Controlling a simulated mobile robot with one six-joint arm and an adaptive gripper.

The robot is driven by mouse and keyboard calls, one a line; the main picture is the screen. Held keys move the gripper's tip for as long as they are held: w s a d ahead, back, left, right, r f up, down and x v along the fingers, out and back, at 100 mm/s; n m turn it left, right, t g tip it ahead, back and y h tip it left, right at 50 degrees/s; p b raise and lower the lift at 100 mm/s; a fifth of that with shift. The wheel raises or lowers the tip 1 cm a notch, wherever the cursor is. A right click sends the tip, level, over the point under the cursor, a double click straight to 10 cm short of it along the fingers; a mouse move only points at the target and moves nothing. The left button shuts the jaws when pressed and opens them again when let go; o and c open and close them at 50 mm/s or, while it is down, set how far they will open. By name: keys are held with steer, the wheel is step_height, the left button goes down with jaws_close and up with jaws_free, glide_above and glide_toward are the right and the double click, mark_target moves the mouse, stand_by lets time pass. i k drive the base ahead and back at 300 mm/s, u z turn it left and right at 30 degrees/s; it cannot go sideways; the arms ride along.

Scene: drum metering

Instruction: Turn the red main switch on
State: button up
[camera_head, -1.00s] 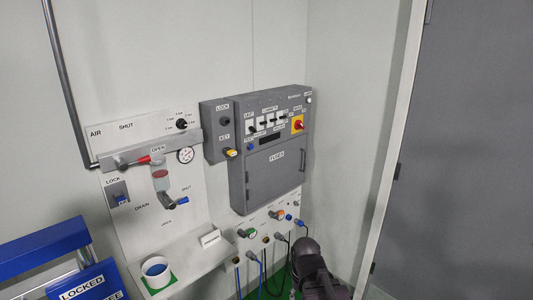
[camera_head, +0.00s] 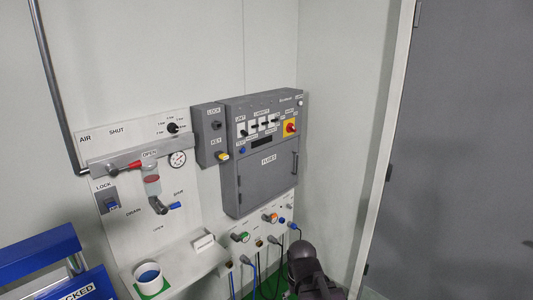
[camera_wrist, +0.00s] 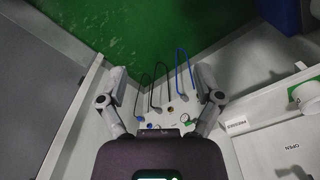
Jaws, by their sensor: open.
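The red main switch (camera_head: 291,127) is a red knob on a yellow plate at the upper right of the grey fuse box (camera_head: 265,178), in the head view. My gripper (camera_wrist: 160,82) shows in the wrist view with its two fingers spread wide and nothing between them. In the head view the dark end of my arm (camera_head: 308,268) is low at the bottom, below the fuse box and well apart from the switch. The wrist view looks down at the green floor and does not show the switch.
An air panel (camera_head: 110,150) with a gauge (camera_head: 178,159) and red-handled lever is left of the box. Below the box, a sloped panel carries plugs and hanging cables (camera_wrist: 183,68). A white cup (camera_head: 149,276) stands on the ledge. A grey door (camera_head: 460,160) is at right.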

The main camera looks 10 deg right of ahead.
mark_target(291, 128)
steer(key=k, duration=1.3)
steer(key=z, duration=0.6)
steer(key=i, duration=2.25)
steer(key=u, duration=0.65)
